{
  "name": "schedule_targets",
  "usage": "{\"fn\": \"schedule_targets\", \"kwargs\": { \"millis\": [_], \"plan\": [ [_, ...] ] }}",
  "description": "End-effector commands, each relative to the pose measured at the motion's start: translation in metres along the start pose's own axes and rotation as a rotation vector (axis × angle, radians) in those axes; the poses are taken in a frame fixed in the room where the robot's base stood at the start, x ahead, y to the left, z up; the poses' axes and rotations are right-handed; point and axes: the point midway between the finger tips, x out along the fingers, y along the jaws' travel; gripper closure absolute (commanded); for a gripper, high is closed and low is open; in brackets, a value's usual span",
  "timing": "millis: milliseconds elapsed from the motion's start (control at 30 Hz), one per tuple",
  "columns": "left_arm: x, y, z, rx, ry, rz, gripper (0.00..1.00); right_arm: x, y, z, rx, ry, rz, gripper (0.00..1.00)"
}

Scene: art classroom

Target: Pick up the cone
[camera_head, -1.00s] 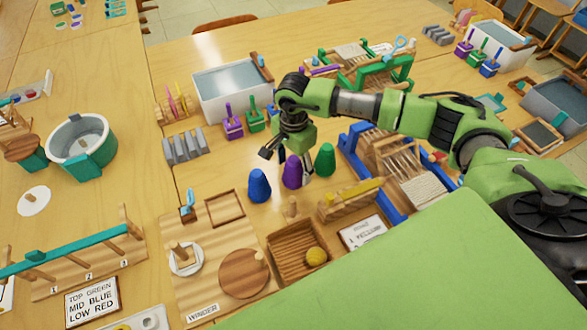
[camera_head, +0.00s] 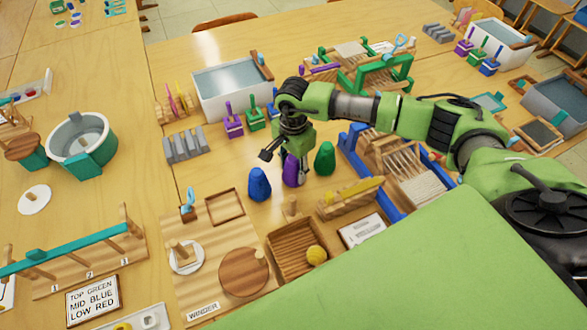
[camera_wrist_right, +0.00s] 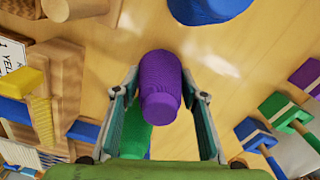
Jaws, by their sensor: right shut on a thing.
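The purple cone (camera_head: 289,171) stands on the table between the blue cone (camera_head: 259,184) and the green cone (camera_head: 325,159). My right gripper (camera_head: 284,168) is over the purple cone and shut on it, partly hiding it in the head view. In the right wrist view, the purple cone (camera_wrist_right: 161,84) lies between the two fingers. The green cone (camera_wrist_right: 136,138) is partly hidden beyond it, and the blue cone (camera_wrist_right: 207,8) is at the top edge. I cannot tell whether the purple cone is clear of the table. My left gripper is not in view.
A wooden tray (camera_head: 277,245) with a yellow yarn ball (camera_head: 316,255) is in front of the cones. A blue-framed loom (camera_head: 352,150) stands to the right. A white water tub (camera_head: 205,103) and paddles stand behind.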

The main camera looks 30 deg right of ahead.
Motion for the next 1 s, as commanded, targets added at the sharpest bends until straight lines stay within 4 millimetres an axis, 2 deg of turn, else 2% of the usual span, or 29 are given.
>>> {"fn": "schedule_targets", "kwargs": {
  "millis": [233, 367, 533, 800, 1000],
  "plan": [
    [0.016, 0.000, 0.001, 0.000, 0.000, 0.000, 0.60, -0.028, 0.000, -0.001, -0.002, 0.002, -0.006, 0.86],
    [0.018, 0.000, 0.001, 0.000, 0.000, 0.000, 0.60, -0.049, 0.017, 0.008, -0.003, 0.002, -0.005, 0.86],
    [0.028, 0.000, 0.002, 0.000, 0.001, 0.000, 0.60, -0.086, 0.044, 0.024, -0.005, 0.002, -0.007, 0.86],
    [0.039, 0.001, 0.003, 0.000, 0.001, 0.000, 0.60, -0.107, 0.088, 0.047, -0.003, 0.002, -0.003, 0.86],
    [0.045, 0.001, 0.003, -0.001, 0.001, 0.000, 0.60, -0.119, 0.111, 0.060, -0.003, 0.000, -0.003, 0.86]
  ]
}}
